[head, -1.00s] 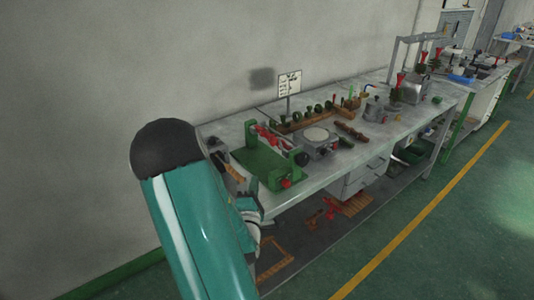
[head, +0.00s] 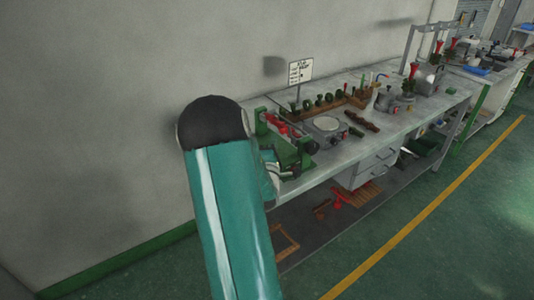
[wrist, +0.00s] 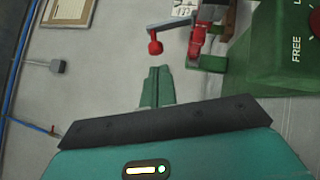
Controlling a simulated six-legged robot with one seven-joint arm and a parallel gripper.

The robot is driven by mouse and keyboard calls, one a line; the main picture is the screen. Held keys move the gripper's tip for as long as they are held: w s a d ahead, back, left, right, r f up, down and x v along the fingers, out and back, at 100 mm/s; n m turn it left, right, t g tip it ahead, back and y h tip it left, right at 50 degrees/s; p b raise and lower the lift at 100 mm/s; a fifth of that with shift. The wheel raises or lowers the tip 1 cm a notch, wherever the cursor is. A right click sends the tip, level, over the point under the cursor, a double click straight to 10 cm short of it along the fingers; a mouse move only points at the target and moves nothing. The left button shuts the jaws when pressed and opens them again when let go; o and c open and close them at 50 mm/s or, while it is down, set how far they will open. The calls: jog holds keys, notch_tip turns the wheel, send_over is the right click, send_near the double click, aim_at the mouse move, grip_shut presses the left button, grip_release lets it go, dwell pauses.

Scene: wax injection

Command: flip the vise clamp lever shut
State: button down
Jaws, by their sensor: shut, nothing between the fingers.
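The green vise (head: 289,149) with red parts stands at the near end of the bench in the head view, its left side hidden behind my arm. In the wrist view a grey lever with a red ball knob (wrist: 155,47) sticks out left from a red and green mechanism (wrist: 201,42). My gripper (wrist: 156,70) is shut and empty. Its green fingertips point toward the red knob, just below it in the picture, with what looks like a small gap. The gripper's fingers cannot be made out in the head view.
A green block marked "FREE" (wrist: 288,50) fills the right of the wrist view. On the bench, a round-topped grey device (head: 326,125) stands right of the vise, with a sign (head: 300,70) behind. A rack of green pieces (head: 325,103) lies beyond. Open floor (head: 450,230) lies to the right.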

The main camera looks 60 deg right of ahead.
jog(key=shift+s+d+r, duration=0.2)
jog(key=shift+s+d, duration=0.05)
jog(key=shift+d, duration=0.35)
